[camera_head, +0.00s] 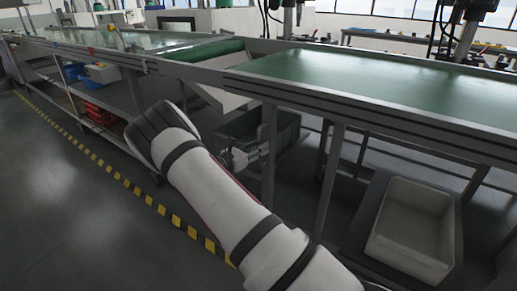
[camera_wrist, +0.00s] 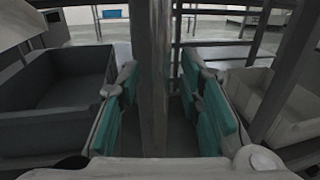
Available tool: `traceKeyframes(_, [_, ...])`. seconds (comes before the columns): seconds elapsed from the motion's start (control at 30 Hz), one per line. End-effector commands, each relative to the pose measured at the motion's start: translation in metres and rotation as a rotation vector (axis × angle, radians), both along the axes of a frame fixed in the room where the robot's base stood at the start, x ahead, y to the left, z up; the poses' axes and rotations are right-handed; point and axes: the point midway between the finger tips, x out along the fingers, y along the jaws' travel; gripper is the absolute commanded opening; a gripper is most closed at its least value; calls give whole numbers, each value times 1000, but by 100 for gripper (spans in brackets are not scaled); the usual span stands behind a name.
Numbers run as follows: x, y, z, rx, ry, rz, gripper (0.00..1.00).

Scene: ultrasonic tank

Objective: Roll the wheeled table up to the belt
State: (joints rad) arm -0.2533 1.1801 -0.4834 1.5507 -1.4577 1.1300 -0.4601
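A long table with a glassy top (camera_head: 130,40) runs along the left in the head view. It has a lower shelf, and a caster shows under its right end. A green-topped belt frame (camera_head: 350,87) stands on the right. My gripper (camera_head: 246,157) is low, beside an upright metal post under the left end of the right frame. In the wrist view the post (camera_wrist: 153,85) stands between the teal-padded fingers of my gripper (camera_wrist: 160,75). The fingers are apart, with a gap visible on the right side of the post.
A dark bin (camera_wrist: 58,95) is left of the post in the wrist view. A pale bin (camera_head: 413,228) sits low under the right frame. Red boxes (camera_head: 97,112) lie on the left shelf. Clear floor (camera_head: 60,200) and a yellow-black floor stripe (camera_head: 112,171) are at the left.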

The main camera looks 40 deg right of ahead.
Motion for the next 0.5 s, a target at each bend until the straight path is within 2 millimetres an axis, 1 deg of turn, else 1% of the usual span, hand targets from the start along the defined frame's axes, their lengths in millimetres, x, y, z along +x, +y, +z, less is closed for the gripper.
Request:
traceKeyframes(0.1, [1,-4,0,0,0,0,33])
traceKeyframes(0.33, [1,-4,0,0,0,0,33])
traceKeyframes(0.37, [1,-4,0,0,0,0,29])
traceKeyframes(0.4, [1,-4,0,0,0,0,20])
traceKeyframes(0.5, [1,-4,0,0,0,0,0])
